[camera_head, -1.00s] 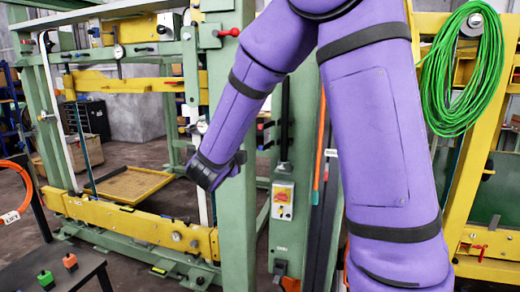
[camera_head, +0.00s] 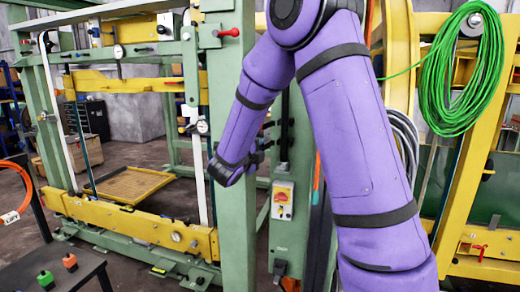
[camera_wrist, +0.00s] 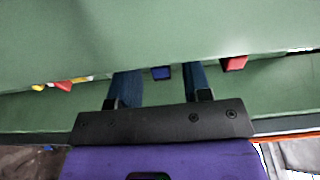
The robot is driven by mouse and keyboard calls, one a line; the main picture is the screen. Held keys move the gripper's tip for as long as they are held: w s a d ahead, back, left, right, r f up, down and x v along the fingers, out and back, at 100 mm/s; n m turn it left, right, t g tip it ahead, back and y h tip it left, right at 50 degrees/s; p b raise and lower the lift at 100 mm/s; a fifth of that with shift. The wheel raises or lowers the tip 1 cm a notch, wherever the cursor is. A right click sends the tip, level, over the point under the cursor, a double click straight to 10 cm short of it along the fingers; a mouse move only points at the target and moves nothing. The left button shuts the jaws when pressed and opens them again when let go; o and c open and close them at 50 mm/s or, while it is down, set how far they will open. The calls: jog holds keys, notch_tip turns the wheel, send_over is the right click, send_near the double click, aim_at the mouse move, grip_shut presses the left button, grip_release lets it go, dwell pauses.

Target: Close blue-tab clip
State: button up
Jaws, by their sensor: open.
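In the wrist view a small blue tab (camera_wrist: 161,73) sits at the lower edge of a green beam (camera_wrist: 150,35). My gripper (camera_wrist: 158,82) is open, with its two dark blue fingers apart on either side of the tab. The tab appears between the fingers, with space on both sides; I cannot tell how far their tips reach past it. The rest of the clip is not clear. In the head view my purple wrist is in front of the green post (camera_head: 236,110); the fingers and blue tab cannot be made out there.
A red tab (camera_wrist: 235,63) is right of the fingers. Red and yellow parts (camera_wrist: 64,86) are at the left. In the head view, a yellow frame with a green cable coil (camera_head: 462,80) stands right, and a dark table (camera_head: 55,272) with two small knobs stands lower left.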

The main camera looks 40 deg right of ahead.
jog(key=shift+x, duration=0.8)
jog(key=shift+c, duration=0.3)
grip_shut()
jog(key=shift+s+d, duration=0.1)
